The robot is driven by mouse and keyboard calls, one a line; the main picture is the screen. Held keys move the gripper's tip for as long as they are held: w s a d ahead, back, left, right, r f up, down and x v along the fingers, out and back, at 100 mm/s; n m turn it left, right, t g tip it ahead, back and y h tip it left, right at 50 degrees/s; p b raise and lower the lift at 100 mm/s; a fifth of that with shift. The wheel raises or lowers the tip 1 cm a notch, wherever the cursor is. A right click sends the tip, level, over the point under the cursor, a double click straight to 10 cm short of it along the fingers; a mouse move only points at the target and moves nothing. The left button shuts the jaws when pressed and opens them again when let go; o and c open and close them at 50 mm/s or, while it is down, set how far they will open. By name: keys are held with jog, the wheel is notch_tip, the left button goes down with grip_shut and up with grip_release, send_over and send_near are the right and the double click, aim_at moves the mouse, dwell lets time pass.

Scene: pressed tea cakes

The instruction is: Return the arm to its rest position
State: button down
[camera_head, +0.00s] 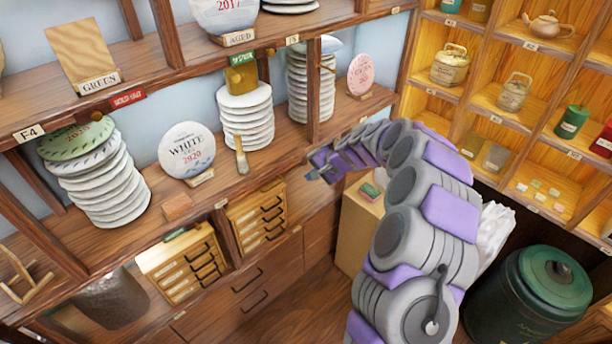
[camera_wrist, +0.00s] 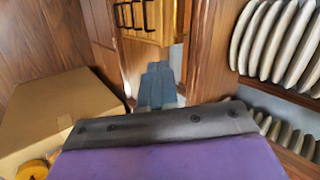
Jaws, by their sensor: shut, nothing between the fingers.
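My arm rises from the bottom of the head view and bends left toward the shelf. My gripper (camera_head: 318,173) is at its far end, in front of the shelf's lower board, near the small drawer cabinet (camera_head: 257,215). In the wrist view my gripper (camera_wrist: 158,84) shows as blue-grey fingers close together, shut and empty. The wrist's dark and purple casing hides the lower part of that view.
Stacks of pressed tea cakes (camera_head: 246,120) stand on the shelf left of my gripper. A cardboard box (camera_head: 354,235) is beneath the arm; it also shows in the wrist view (camera_wrist: 60,112). A green canister (camera_head: 530,295) stands at right. Lit cubbies (camera_head: 495,125) line the back right.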

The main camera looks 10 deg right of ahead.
jog(key=s+a+r+n+g, duration=0.1)
jog(key=s+a+r+n, duration=0.2)
jog(key=s, duration=0.4)
jog(key=s+a+r+n+g, duration=0.1)
jog(key=s+a+r+g, duration=0.1)
jog(key=s+r, duration=0.5)
jog(key=s+a+r+n+g, duration=0.1)
jog(key=s+a+r+n, duration=0.15)
jog(key=s, duration=0.55)
jog(key=s+d+n+g+h, duration=0.1)
jog(key=s+d+h, duration=0.2)
jog(key=s, duration=1.2)
jog(key=s+d+n+g+h, duration=0.1)
jog(key=s+d+g+h, duration=0.1)
jog(key=s+d, duration=0.6)
jog(key=s+h, duration=0.1)
jog(key=s, duration=0.6)
jog(key=shift+r, duration=0.3)
